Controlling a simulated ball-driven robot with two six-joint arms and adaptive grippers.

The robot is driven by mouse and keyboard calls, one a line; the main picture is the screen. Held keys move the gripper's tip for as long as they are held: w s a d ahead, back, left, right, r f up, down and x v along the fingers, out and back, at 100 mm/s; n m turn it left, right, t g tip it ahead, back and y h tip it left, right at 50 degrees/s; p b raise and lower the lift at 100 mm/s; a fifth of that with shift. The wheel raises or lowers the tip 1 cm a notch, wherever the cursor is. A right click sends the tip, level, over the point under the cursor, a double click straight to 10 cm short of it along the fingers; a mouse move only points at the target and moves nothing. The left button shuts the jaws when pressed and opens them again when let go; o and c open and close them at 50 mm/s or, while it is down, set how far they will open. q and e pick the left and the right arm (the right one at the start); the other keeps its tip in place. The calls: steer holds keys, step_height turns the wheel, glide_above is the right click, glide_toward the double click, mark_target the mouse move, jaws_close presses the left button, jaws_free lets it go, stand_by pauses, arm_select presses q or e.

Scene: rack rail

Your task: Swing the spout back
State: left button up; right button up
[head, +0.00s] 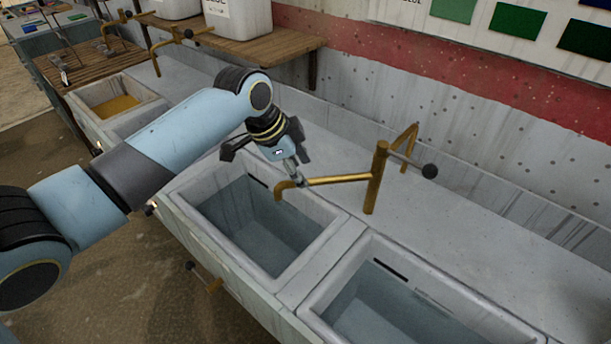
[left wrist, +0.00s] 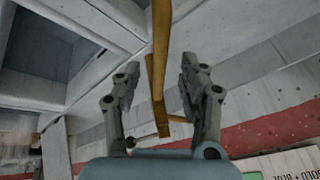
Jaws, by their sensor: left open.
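The brass tap has an upright post (head: 376,180) on the grey counter behind the sinks. Its spout (head: 340,180) points left, and its down-turned tip hangs over the left basin (head: 262,245). My left gripper (head: 297,182) reaches down at the outer part of the spout, near its tip. In the left wrist view, my left gripper (left wrist: 155,82) is open, with brass tap parts (left wrist: 160,45) showing between its two fingers. I cannot tell whether a finger touches the spout. My right gripper is out of view.
A second basin (head: 375,310) lies to the right of the left one. A handle with a dark knob (head: 429,171) sticks out behind the post. A wooden shelf (head: 262,50) with white containers hangs on the wall. The counter right of the post is clear.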

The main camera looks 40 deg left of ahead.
arm_select(q)
steer(key=shift+x, duration=2)
jaws_close()
